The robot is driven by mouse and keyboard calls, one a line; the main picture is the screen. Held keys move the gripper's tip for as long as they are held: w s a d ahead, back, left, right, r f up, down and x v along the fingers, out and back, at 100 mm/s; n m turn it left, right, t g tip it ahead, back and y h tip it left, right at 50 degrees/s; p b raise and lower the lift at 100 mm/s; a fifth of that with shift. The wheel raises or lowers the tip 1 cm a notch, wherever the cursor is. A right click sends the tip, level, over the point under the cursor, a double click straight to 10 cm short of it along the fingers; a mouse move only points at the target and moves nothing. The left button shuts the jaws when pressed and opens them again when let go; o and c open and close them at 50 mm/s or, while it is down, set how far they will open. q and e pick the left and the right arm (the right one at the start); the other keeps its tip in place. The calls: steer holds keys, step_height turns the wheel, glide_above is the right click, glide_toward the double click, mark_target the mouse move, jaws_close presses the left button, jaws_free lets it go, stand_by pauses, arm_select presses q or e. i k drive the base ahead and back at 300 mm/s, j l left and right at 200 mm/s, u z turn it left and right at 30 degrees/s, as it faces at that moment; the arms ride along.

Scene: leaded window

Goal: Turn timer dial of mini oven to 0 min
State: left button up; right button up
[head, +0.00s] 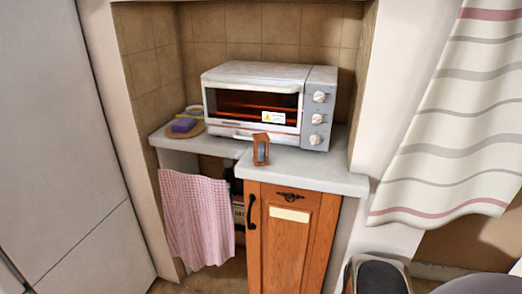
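The mini oven (254,72) stands on the counter in a tiled recess, its door shut and a red-orange glow behind the glass. Its grey control panel at the right carries three white dials, one above another: the top dial (319,97), the middle dial (317,118) and the bottom dial (315,139). Their labels and exact pointer settings are too small to read, so I cannot tell which is the timer dial. Neither of my grippers is in view, and nothing touches the dials.
A small wooden hourglass-like object (261,149) stands on the counter (300,168) before the oven. A purple sponge (183,125) lies on a round board at left. Below are a checked towel (195,215) and wooden cabinet (285,240). A striped curtain (455,120) hangs at right.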

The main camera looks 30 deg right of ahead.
mark_target(315, 138)
steer(key=z, duration=1.4)
